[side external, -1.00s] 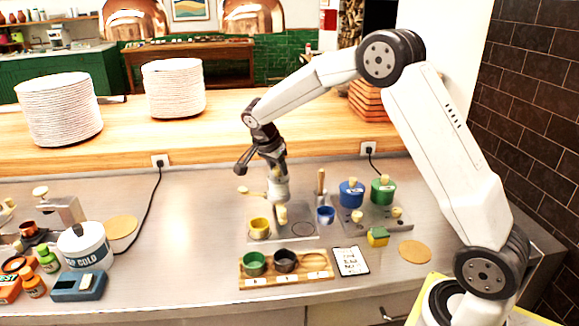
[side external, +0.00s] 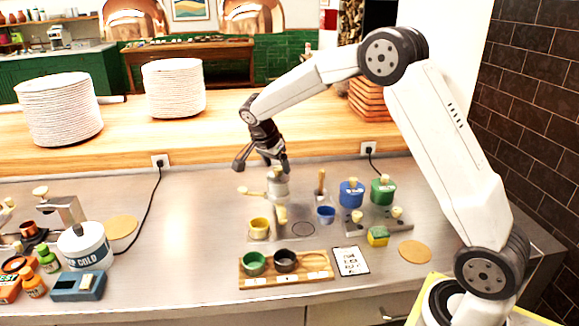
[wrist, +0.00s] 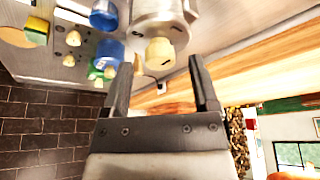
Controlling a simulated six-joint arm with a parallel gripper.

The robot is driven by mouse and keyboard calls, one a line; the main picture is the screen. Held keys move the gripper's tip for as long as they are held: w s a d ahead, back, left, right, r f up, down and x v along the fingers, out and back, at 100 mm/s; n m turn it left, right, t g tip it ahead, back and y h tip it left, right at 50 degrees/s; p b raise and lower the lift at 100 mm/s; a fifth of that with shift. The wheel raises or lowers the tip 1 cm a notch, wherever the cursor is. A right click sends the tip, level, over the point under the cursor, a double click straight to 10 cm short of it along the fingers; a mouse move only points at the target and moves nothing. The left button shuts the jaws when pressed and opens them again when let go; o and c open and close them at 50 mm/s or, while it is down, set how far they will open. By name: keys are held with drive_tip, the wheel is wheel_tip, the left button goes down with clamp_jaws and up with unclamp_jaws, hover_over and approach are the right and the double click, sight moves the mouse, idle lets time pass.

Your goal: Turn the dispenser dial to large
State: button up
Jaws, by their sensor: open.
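The grey-white dispenser (side external: 278,190) stands upright on the steel counter, with a cream handle (side external: 250,191) out to its left and a cream part (side external: 281,214) low on its front. In the wrist view the dispenser body (wrist: 170,12) shows at the top, with a rounded cream knob (wrist: 160,53) and small dark marks beside it. I take this knob for the dial, but cannot read its setting. My gripper (side external: 262,164) is open at the dispenser's top. In the wrist view its fingers (wrist: 166,62) lie either side of the knob, with gaps showing.
Blue (side external: 351,193) and green (side external: 383,190) canisters stand further right. A wooden tray (side external: 313,278) with two cups lies in front.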

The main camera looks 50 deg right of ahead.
drive_tip(key=v, duration=0.6)
drive_tip(key=shift+a+r, duration=0.2)
drive_tip(key=s+a+f+n+t+y, duration=0.1)
drive_tip(key=s+a+f+n, duration=0.2)
drive_tip(key=s+n, duration=0.3)
drive_tip(key=s+a+f+n+y, duration=0.2)
drive_tip(key=s+a+f+n, duration=0.2)
drive_tip(key=s, duration=0.5)
drive_tip(key=s+a+f+n+t+y, duration=0.1)
drive_tip(key=s+a+f+n, duration=0.2)
drive_tip(key=s+n, duration=0.4)
drive_tip(key=shift+s+a+f+n+t, duration=0.2)
drive_tip(key=shift+a+f+n+t, duration=0.25)
drive_tip(key=shift+f, duration=0.4)
drive_tip(key=shift+d, duration=0.1)
